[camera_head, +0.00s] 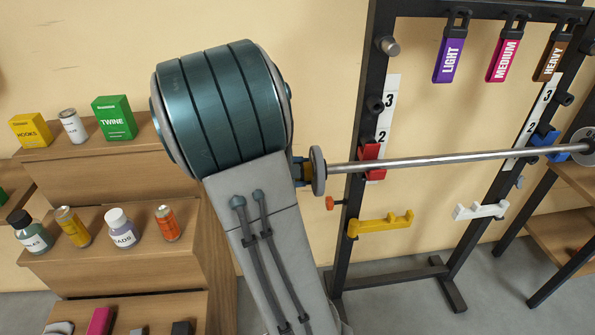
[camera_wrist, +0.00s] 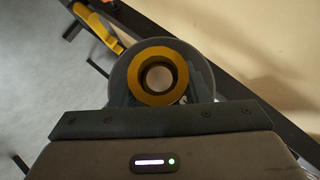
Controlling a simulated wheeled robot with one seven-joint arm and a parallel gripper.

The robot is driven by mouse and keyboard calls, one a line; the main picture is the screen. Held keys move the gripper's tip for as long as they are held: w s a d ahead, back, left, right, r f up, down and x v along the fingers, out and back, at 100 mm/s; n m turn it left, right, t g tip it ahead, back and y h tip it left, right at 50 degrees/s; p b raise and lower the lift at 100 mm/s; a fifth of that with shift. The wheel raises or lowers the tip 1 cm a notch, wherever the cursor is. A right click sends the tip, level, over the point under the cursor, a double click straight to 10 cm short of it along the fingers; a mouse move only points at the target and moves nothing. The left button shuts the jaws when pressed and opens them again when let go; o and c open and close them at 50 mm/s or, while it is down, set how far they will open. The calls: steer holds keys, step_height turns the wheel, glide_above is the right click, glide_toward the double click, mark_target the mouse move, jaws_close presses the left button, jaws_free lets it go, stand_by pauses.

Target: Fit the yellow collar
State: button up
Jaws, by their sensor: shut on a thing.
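The yellow collar (camera_wrist: 183,76) is a thick ring in front of my palm in the wrist view. My gripper (camera_wrist: 160,92) is shut on it. A pale round bar end (camera_wrist: 158,78) shows inside the ring's opening, roughly centred; how far it enters is unclear. That plate is on the left end of the steel barbell (camera_head: 440,159), which lies across the rack.
The black rack (camera_head: 364,120) carries a red hook (camera_head: 370,160), a blue hook (camera_head: 548,146), a yellow holder (camera_head: 380,224) and a white holder (camera_head: 480,210). Labelled bands hang above. Stepped wooden shelves (camera_head: 110,180) with boxes and bottles stand left of my arm.

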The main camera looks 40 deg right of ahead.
steer(key=shift+s+d, duration=0.1)
steer(key=o, duration=1.3)
steer(key=shift+o, duration=0.2)
steer(key=p+v, duration=0.2)
steer(key=v, duration=1.2)
